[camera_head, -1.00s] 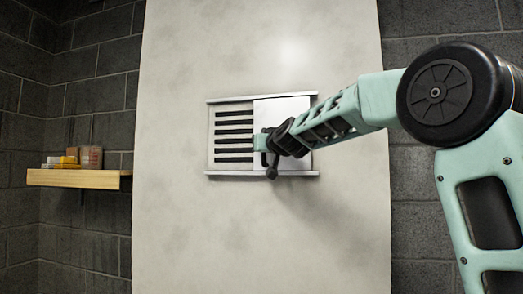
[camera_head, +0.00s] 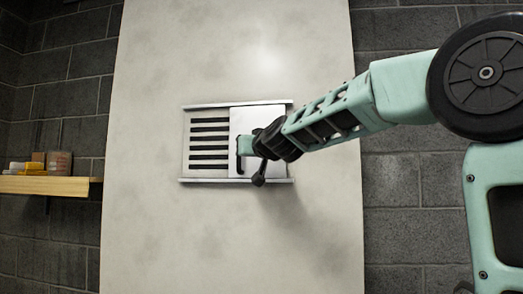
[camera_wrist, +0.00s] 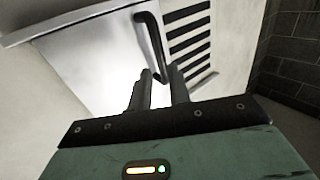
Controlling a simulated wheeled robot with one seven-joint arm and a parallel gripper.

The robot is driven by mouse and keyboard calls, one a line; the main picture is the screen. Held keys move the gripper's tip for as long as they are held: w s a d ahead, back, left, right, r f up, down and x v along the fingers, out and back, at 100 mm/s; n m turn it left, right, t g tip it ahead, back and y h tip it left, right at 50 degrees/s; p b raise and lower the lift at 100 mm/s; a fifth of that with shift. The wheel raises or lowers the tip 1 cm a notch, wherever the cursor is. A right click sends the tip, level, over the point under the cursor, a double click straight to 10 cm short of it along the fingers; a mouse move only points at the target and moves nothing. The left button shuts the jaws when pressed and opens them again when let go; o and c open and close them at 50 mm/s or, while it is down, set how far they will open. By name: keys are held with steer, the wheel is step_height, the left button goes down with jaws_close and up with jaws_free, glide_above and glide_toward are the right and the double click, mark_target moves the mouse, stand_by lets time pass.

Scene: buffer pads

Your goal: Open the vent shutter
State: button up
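The vent shutter is a pale sliding panel (camera_head: 236,122) between two rails, covering the right part of the vent; dark slots (camera_head: 209,148) show on the left. The panel has a black upright bar handle (camera_head: 239,158) near its left edge. In the wrist view the panel (camera_wrist: 95,60) fills the upper left, and the handle (camera_wrist: 151,40) runs down toward my fingertips. My gripper (camera_wrist: 160,72) is open, its two dark fingers apart, with the handle's lower end at the gap between them. Contact cannot be told. In the head view my gripper (camera_head: 246,146) is in front of the handle and partly hides it.
The vent is mounted on a pale wall panel (camera_head: 150,220) with dark block walls (camera_head: 405,190) on both sides. A wooden shelf (camera_head: 45,186) with small boxes (camera_head: 58,162) juts out at the far left. The space below the vent is clear.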

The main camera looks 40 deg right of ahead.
steer(key=s+a+p, duration=0.2)
steer(key=s+p, duration=0.7)
steer(key=shift+s+p, duration=0.35)
steer(key=shift+p, duration=0.05)
stand_by(0.4)
steer(key=s+a+f+n+g+y+b, duration=0.35)
steer(key=a+f, duration=0.65)
steer(key=f, duration=0.4)
steer(key=s+a+f+n+g+y+b, duration=0.25)
steer(key=a+f+g+b, duration=0.2)
steer(key=a+f, duration=0.75)
steer(key=s+a+f+n+g+h+b, duration=0.2)
steer(key=s+f+g, duration=0.7)
steer(key=s+f, duration=1.3)
steer(key=f+n+b, duration=0.1)
steer(key=n+b, duration=0.1)
steer(key=b, duration=0.2)
steer(key=shift+a+f+g+b, duration=0.3)
steer(key=shift+a, duration=0.1)
